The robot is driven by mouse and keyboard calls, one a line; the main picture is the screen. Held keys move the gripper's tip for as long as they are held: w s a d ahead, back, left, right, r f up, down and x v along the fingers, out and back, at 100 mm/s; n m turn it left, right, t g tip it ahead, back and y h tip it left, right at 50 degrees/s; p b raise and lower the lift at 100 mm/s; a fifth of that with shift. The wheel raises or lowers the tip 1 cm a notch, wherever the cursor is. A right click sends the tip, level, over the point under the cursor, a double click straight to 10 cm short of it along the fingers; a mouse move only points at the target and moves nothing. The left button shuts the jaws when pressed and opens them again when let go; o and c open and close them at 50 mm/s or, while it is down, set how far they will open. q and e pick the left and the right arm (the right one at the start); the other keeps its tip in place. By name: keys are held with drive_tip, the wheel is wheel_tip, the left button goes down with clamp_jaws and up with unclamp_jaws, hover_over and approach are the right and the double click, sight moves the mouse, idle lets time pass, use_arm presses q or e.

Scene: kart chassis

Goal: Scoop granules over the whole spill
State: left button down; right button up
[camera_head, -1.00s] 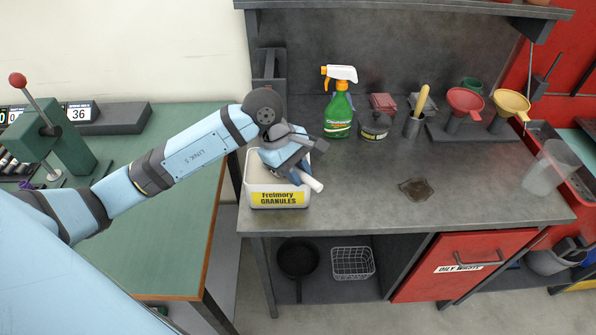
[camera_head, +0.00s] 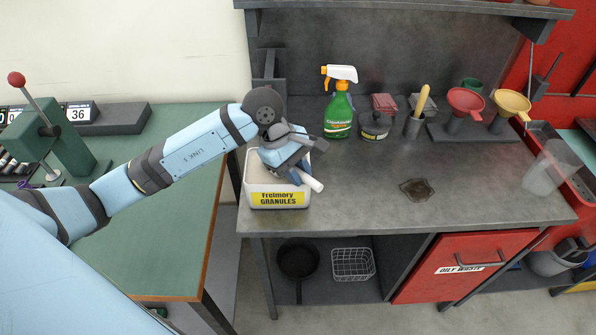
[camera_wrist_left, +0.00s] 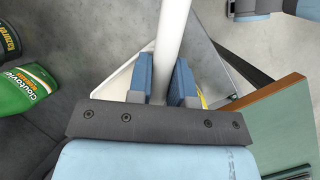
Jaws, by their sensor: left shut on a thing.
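The white granules tub (camera_head: 277,201), with a yellow label, stands at the left end of the grey workbench. My left gripper (camera_head: 297,172) is over the tub, shut on a white rod-like handle (camera_head: 312,183), which looks like the scoop's. The handle also shows between the blue fingers in the left wrist view (camera_wrist_left: 172,50). The scoop's head is hidden, so I cannot tell whether it holds granules. The tub's rim shows below the fingers in the wrist view (camera_wrist_left: 122,76). The spill (camera_head: 416,189) is a dark brown patch on the bench, right of the tub. My right gripper is not in view.
A green spray bottle (camera_head: 338,115), a round tin (camera_head: 375,126) and a cup with a yellow handle (camera_head: 414,127) stand behind. Red (camera_head: 465,102) and yellow (camera_head: 511,104) funnels are at the back right. A clear beaker (camera_head: 550,168) stands at right. The bench between tub and spill is clear.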

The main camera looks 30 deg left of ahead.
sight(303, 172)
use_arm(q)
drive_tip(key=shift+s+d+f, duration=0.1)
drive_tip(key=shift+s+f, duration=0.1)
drive_tip(key=shift+f, duration=0.15)
drive_tip(key=c, duration=1.9)
unclamp_jaws()
drive_tip(key=shift+w+r+p, duration=0.15)
drive_tip(key=shift+r+p, duration=0.2)
drive_tip(key=shift+r, duration=0.4)
drive_tip(key=shift+o, duration=0.2)
wheel_tip(303, 172, up, 2)
drive_tip(key=shift+r+p, duration=0.25)
drive_tip(key=shift+p, duration=0.15)
drive_tip(key=shift+r+p, duration=0.55)
drive_tip(key=shift+r, duration=1.2)
